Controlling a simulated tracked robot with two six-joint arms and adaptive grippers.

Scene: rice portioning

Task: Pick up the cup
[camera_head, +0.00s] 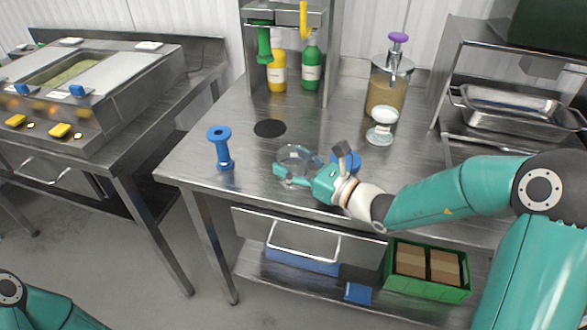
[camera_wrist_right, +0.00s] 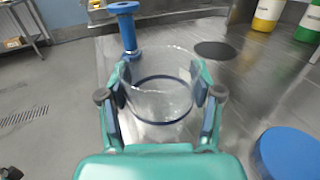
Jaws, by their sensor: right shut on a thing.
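A clear cup (camera_head: 297,157) is on or just above the steel table, near its front edge. It also shows in the right wrist view (camera_wrist_right: 160,88), upright, between the two fingers. My right gripper (camera_head: 292,172) is shut on the cup, with one finger on each side of it. In the right wrist view the gripper (camera_wrist_right: 160,95) has its pads against the cup walls. Whether the cup's base touches the table cannot be told. My left gripper is out of view; only part of my left arm shows at the bottom left.
A blue stand (camera_head: 221,150) is left of the cup. A blue round thing (camera_wrist_right: 288,153) is right of my gripper. A dark disc (camera_head: 270,128) lies behind the cup. A dispenser jar (camera_head: 384,92), a glass dish (camera_head: 381,134) and yellow (camera_head: 277,77) and green (camera_head: 311,72) bottles stand farther back.

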